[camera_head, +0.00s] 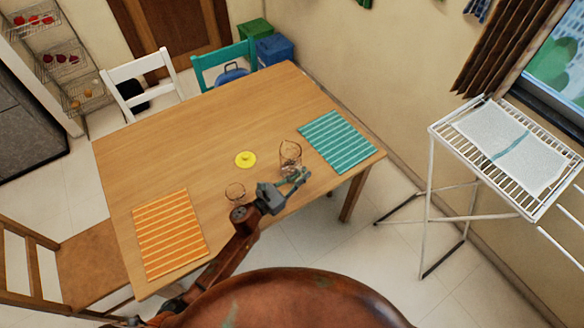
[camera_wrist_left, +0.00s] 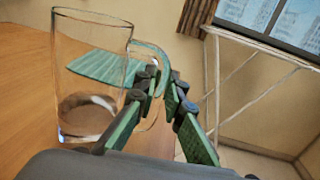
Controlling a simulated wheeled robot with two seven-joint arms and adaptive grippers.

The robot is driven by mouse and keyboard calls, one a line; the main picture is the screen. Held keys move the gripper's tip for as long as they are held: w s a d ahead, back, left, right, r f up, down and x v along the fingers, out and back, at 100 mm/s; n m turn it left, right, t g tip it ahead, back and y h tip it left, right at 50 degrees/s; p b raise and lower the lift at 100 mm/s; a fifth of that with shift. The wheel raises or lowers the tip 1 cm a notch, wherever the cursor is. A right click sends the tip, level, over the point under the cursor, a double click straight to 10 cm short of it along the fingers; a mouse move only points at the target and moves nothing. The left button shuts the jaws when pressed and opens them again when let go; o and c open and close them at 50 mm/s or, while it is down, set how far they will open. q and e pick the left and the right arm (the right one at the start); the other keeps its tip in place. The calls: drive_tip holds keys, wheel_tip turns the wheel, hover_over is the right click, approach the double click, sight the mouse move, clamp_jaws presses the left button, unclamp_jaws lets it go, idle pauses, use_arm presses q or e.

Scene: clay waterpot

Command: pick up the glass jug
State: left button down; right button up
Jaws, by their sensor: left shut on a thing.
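The glass jug (camera_head: 290,153) is clear and stands upright at the table's right part, near the front edge. In the left wrist view the jug (camera_wrist_left: 88,85) fills the left side, its handle (camera_wrist_left: 152,62) toward the right. My left gripper (camera_head: 297,182) reaches in from the front, and its green-padded fingers (camera_wrist_left: 163,100) are closed on the handle. I cannot tell whether the jug's base touches the table. My right gripper is not in view.
Chairs stand at the back and left. A white drying rack (camera_head: 470,150) stands at the right. The table's back left is clear.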

sight(303, 169)
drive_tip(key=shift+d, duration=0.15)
use_arm(q)
drive_tip(key=shift+r, duration=0.1)
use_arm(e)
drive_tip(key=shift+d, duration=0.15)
use_arm(q)
drive_tip(key=shift+r, duration=0.15)
drive_tip(key=shift+r+p, duration=0.4)
drive_tip(key=shift+r, duration=1.05)
drive_tip(key=s+a+r+p, duration=0.3)
drive_tip(key=s+a+r, duration=0.2)
drive_tip(key=s+r, duration=0.5)
drive_tip(key=shift+s+a, duration=0.2)
drive_tip(key=shift+s, duration=1.2)
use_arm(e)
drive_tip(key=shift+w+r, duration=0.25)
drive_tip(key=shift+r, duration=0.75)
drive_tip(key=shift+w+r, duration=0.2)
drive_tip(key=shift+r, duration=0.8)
use_arm(q)
drive_tip(key=shift+f, duration=0.1)
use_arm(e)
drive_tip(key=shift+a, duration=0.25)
